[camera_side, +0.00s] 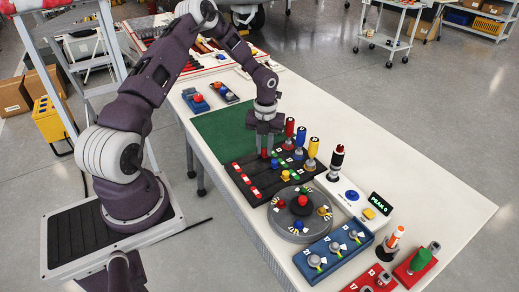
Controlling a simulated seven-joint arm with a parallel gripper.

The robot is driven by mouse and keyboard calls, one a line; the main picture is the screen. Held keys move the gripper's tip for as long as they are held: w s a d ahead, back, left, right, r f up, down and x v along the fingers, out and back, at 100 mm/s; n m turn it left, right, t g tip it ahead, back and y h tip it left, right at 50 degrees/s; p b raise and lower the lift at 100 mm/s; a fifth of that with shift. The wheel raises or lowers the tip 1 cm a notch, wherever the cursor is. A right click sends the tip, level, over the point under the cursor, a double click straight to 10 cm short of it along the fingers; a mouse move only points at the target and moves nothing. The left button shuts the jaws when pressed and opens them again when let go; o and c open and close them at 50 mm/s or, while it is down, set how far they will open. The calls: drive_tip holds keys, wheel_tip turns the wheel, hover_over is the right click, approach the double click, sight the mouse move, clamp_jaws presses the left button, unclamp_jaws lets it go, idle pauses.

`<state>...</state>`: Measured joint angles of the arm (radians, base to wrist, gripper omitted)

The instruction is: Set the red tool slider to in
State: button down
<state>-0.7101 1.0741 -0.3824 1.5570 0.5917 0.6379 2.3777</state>
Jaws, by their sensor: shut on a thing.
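A black board (250,192) with parallel slots lies on the white bench. Red marks run along its left side and green marks along its right side. A blue knob (274,163) and a yellow knob (285,175) sit in the neighbouring slots.
A green mat (222,122) lies behind the board. A grey round dial (283,224) and a blue switch box (318,270) stand in front. A white box with a blue button (351,195) and a PEAK display (381,202) are to the right. The bench's right part is bare.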

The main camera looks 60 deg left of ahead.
drive_tip(key=shift+w, duration=0.25)
drive_tip(key=c, duration=1.3)
unclamp_jaws()
wheel_tip(320, 180, up, 7)
drive_tip(key=shift+r, duration=0.1)
